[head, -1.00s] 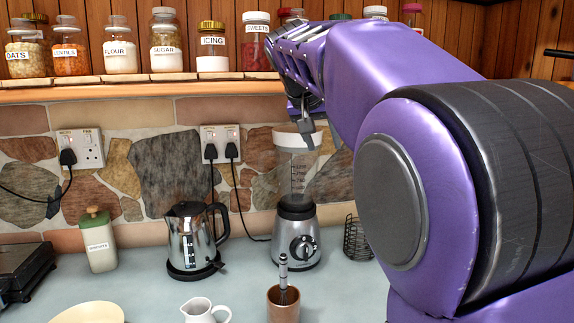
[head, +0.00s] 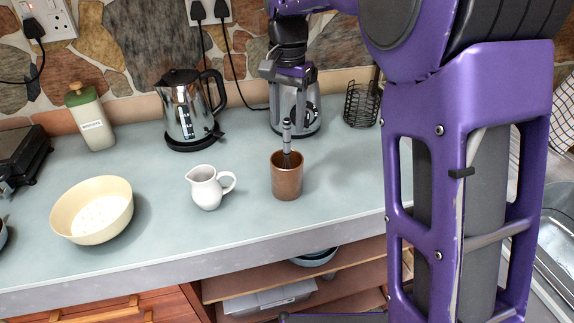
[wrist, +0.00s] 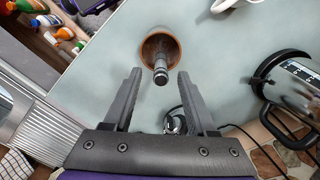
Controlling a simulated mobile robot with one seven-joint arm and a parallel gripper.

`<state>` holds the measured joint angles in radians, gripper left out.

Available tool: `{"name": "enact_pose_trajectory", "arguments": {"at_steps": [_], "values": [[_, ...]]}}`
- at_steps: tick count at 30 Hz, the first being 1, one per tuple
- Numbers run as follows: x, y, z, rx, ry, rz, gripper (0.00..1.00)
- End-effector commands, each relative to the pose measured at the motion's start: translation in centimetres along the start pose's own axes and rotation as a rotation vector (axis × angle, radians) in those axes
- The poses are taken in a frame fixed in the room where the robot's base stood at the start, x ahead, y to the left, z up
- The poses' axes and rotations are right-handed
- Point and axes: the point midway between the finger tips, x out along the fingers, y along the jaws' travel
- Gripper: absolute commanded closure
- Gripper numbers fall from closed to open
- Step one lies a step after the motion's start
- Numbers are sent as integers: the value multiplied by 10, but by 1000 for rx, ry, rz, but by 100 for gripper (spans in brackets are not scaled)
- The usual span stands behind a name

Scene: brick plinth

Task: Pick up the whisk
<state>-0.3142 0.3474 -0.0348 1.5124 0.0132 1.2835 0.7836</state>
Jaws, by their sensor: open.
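The whisk (head: 287,136) stands upright in a brown cup (head: 287,182) near the front of the counter. Its grey handle sticks up above the rim, and its lower end is mostly hidden inside the cup. In the wrist view the whisk handle (wrist: 160,70) points toward me, with the cup (wrist: 152,42) around its lower part. My gripper (wrist: 158,74) is open and empty, with the handle showing between the line of its two fingers. In the head view my gripper (head: 288,72) is above and behind the cup, in front of the blender (head: 296,110), apart from the whisk.
A white jug (head: 207,190) stands just left of the cup, and a cream bowl (head: 92,212) is farther left. A kettle (head: 190,112), a green-lidded biscuit tin (head: 92,120) and a wire basket (head: 361,103) stand at the back. The counter right of the cup is clear.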

Motion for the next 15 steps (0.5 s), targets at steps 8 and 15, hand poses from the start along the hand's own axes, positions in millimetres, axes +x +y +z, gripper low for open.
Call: {"name": "enact_pose_trajectory", "arguments": {"at_steps": [8,15], "values": [[23,0,1,-1,-1,1,43],[57,-1,2,-1,0,0,43]]}}
